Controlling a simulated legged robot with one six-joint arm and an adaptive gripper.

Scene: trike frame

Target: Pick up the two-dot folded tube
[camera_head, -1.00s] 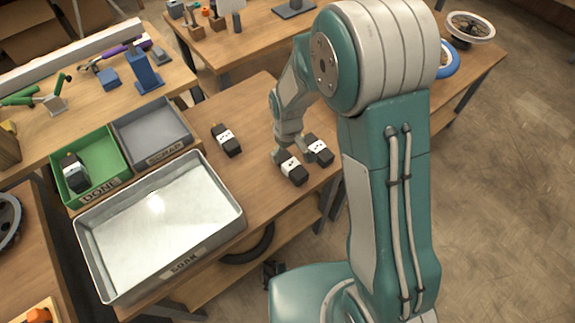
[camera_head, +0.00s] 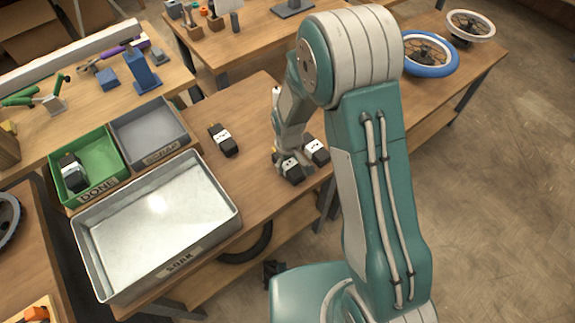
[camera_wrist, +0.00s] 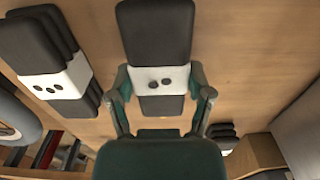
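The two-dot folded tube (camera_wrist: 160,80) is black with a white band bearing two dark dots. It lies on the bench in the middle of the wrist view; in the head view it (camera_head: 290,168) is partly covered by my gripper (camera_head: 283,158). In the wrist view my gripper (camera_wrist: 160,75) has one finger on each side of the white band. The fingers are spread around the tube, very close to the band's sides; firm contact does not show. A three-dot folded tube (camera_wrist: 52,84) lies to the left, also seen in the head view (camera_head: 316,151).
Another black folded tube (camera_head: 222,140) lies farther left on the bench. A metal SOAK tray (camera_head: 228,215), a grey SCRAP bin (camera_head: 160,153) and a green DONE bin (camera_head: 112,182) holding a dark tube stand left. The bench's right edge is close to the tubes.

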